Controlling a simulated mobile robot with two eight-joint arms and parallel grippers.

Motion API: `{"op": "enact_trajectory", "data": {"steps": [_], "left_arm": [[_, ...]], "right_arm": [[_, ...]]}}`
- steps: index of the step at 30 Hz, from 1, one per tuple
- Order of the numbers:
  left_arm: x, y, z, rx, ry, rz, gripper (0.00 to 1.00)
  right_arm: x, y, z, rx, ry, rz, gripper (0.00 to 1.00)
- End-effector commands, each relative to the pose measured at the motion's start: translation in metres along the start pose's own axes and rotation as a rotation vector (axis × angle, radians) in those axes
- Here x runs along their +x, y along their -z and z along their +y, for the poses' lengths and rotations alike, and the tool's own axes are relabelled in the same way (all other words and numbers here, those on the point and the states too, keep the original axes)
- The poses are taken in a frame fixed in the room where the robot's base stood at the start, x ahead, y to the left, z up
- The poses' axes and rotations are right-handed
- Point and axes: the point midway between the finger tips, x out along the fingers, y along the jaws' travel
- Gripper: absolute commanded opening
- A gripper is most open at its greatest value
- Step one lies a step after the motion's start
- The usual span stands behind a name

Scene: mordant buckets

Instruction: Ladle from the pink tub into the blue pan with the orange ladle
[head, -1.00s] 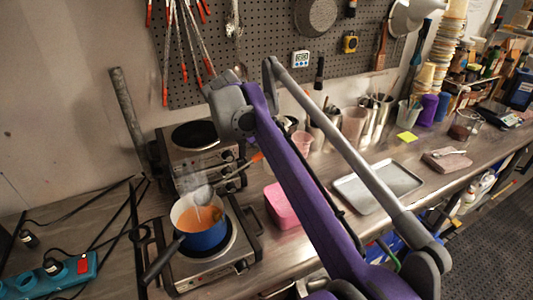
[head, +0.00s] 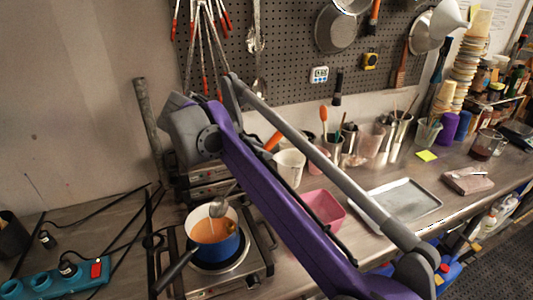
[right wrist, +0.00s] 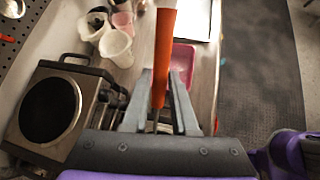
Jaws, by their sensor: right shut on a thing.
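The blue pan (head: 230,250), with a white inside and orange liquid in it, stands on the front hot plate at lower left. The orange ladle's handle (head: 273,141) shows beside my purple forearm, and its grey bowl (head: 218,207) is at the pan's back rim, tilted. A thin pale streak shows below the bowl; I cannot tell what it is. In the right wrist view my right gripper (right wrist: 160,85) is shut on the orange handle (right wrist: 164,50); my arm hides this grip in the head view. The pink tub (head: 325,205) stands right of the hot plate, partly behind my arm.
A second hot plate (right wrist: 50,108) stands behind the pan. A white cup (head: 289,168) and metal utensil pots (head: 385,130) stand along the wall. A metal tray (head: 402,202) lies right of the tub. A turquoise power strip (head: 45,284) and cables lie at left.

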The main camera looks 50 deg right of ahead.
Motion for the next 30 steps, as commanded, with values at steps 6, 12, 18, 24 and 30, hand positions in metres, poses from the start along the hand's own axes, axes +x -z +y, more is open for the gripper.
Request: {"op": "enact_trajectory", "data": {"steps": [6,12,18,24,30], "left_arm": [[0.001,-0.001,0.0,0.0,0.0,-0.001,0.5],[0.004,-0.005,0.0,0.0,0.0,-0.005,0.5],[0.009,-0.01,0.0,0.0,0.0,-0.009,0.5],[0.013,-0.015,0.0,0.0,0.0,-0.013,0.5],[0.017,-0.02,0.0,0.0,0.0,-0.017,0.5]], "right_arm": [[-0.017,0.001,0.004,-0.021,-0.002,-0.079,0.0],[-0.031,0.005,0.007,-0.038,-0.003,-0.154,0.0],[-0.046,0.013,0.01,-0.051,-0.006,-0.227,0.0],[-0.059,0.019,0.013,-0.068,-0.006,-0.3,0.0],[-0.073,0.027,0.016,-0.084,-0.008,-0.373,0.0]]}}
